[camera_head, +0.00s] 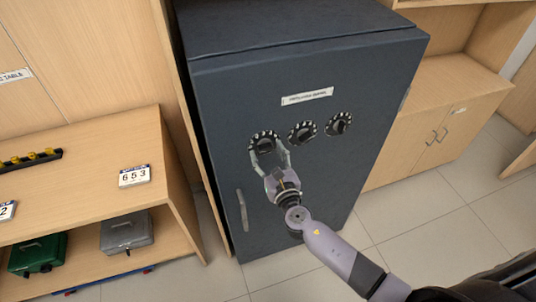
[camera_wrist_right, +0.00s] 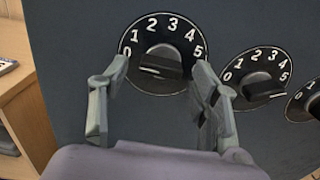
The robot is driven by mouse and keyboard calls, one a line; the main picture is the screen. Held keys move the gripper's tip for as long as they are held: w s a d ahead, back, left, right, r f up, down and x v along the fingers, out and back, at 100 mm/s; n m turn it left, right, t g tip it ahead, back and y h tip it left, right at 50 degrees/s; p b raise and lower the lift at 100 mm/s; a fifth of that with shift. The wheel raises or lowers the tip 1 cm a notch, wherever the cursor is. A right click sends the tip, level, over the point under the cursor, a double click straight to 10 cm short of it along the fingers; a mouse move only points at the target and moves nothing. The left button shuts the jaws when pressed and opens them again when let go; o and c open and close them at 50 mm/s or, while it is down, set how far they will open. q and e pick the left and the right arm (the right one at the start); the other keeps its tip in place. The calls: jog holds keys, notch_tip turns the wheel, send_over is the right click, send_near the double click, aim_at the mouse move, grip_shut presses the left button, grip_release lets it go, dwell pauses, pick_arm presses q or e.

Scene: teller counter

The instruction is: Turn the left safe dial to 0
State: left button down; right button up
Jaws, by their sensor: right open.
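The left safe dial (camera_head: 263,143) is the leftmost of three round black dials on the dark safe door. In the right wrist view the left dial (camera_wrist_right: 160,62) shows white numbers 0 to 5 around its upper edge and a dark bar knob across its middle. A white line on the knob lies nearly level; I cannot tell exactly which number it marks. My right gripper (camera_head: 270,157) is in front of this dial, open and empty. In the wrist view its fingers (camera_wrist_right: 158,80) stand apart on the left and right of the knob, without visible contact. My left gripper is out of view.
The middle dial (camera_head: 302,132) and right dial (camera_head: 339,123) sit close by on the right. A door handle (camera_head: 242,210) is low on the safe's left (camera_head: 225,105). A wooden shelf with cash boxes (camera_head: 127,234) stands left, and a low cabinet (camera_head: 435,120) right.

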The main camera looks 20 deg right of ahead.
jog(key=shift+s, duration=0.1)
jog(key=s, duration=1.1)
jog(key=shift+s+d, duration=0.2)
jog(key=shift+s, duration=0.2)
jog(key=s+d+f+m+g+h+b, duration=0.1)
jog(key=s+d+f+m+g, duration=0.3)
jog(key=f, duration=0.7)
jog(key=s+d+f+m+g, duration=0.15)
jog(key=f+m, duration=0.35)
jog(key=f, duration=0.5)
jog(key=s+d+f+m+g+h+b, duration=0.15)
jog(key=s+f+m+g, duration=0.3)
jog(key=f, duration=0.65)
jog(key=s+f+m+g, duration=0.2)
jog(key=s+f+m, duration=0.4)
jog(key=s, duration=0.3)
jog(key=s+f+m+g+y+b, duration=0.1)
jog(key=s+f+m+g, duration=0.1)
jog(key=s+f+m, duration=0.5)
jog(key=s+f+m+g+y, duration=0.1)
jog(key=s+f+m+g, duration=0.2)
jog(key=s, duration=0.9)
notch_tip(320, 180, down, 4)
jog(key=m, duration=0.4)
jog(key=shift+s+a+r+m, duration=0.2)
jog(key=shift+s+a+m, duration=0.1)
jog(key=shift+a+m, duration=0.05)
